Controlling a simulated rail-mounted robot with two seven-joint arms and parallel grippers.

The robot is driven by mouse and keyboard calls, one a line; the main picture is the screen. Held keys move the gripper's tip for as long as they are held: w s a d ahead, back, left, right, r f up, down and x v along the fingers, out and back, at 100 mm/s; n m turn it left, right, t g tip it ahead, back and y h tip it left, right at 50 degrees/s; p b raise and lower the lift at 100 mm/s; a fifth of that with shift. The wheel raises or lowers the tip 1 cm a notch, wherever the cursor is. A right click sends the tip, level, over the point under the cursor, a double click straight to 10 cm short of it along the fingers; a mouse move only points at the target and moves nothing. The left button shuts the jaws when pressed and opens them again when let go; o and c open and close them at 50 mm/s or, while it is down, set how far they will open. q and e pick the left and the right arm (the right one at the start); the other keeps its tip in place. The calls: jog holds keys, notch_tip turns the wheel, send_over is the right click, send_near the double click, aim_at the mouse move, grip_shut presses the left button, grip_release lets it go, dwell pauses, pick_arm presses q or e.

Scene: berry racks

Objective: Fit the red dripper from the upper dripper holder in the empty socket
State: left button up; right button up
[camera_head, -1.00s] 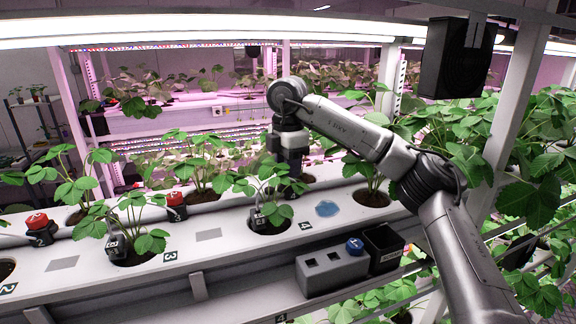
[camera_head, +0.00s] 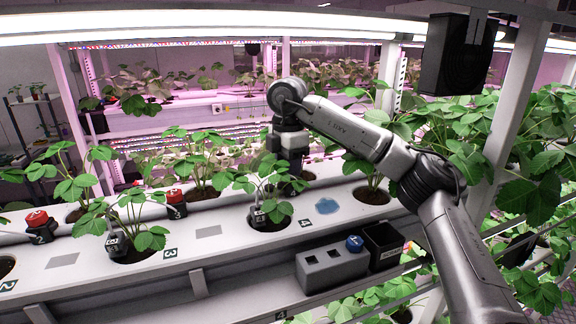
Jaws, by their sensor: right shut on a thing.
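My right gripper (camera_head: 290,185) points down at the back of the white rack channel (camera_head: 235,233), behind a strawberry plant by label 4. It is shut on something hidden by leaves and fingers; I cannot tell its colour. A grey holder block (camera_head: 332,272) with two open square holes stands on the lower front ledge. A blue-capped piece (camera_head: 354,243) is at its right end. One red-capped black piece (camera_head: 37,220) is by label 2, another red-capped piece (camera_head: 175,197) by label 3. Small dark pieces stand in the pots, one at the middle plant (camera_head: 258,217). My left gripper is out of view.
A black open box (camera_head: 383,240) stands right of the holder block. Strawberry plants (camera_head: 130,222) rise from holes along the channel. A blue patch (camera_head: 327,207) lies on the channel top. A white post (camera_head: 515,115) and dense leaves crowd the right side.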

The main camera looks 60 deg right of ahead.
jog(key=shift+f, duration=0.45)
dwell(0.4)
jog(key=o, duration=0.8)
jog(key=shift+r, duration=0.1)
jog(key=o, duration=0.4)
jog(key=shift+c, duration=0.2)
jog(key=shift+o, duration=1.1)
